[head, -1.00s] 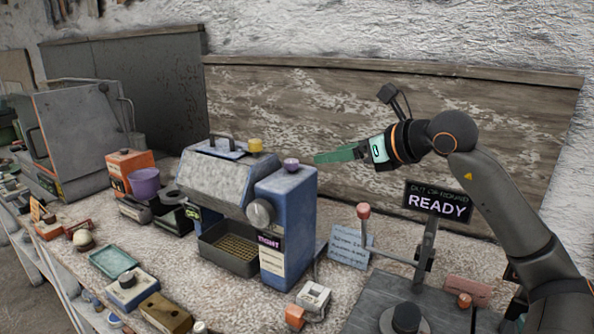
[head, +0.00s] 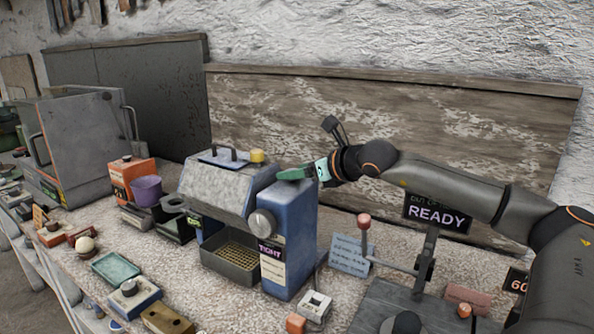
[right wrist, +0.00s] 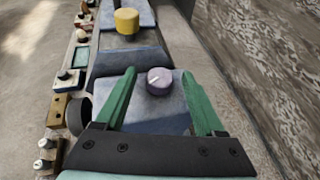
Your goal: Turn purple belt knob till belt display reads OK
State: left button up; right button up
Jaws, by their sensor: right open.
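The purple belt knob (right wrist: 160,80) sits on top of the blue machine housing (head: 290,235), with a pale pointer line on its top. In the head view the knob is hidden behind my right gripper (head: 294,173). My right gripper is open, and in the right wrist view its green fingers (right wrist: 164,103) stand to either side of the knob, apart from it. A display on the housing front (head: 270,251) reads TIGHT. My left gripper is not in view.
A yellow knob (head: 257,155) stands on the same machine, beyond the purple one. A large grey knob (head: 262,223) sticks out of its front. A lever with a red ball (head: 364,221) and a READY sign (head: 437,213) stand to the right.

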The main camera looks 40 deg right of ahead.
jog(key=shift+w, duration=0.1)
jog(key=shift+c, duration=0.2)
grip_shut()
dwell(0.4)
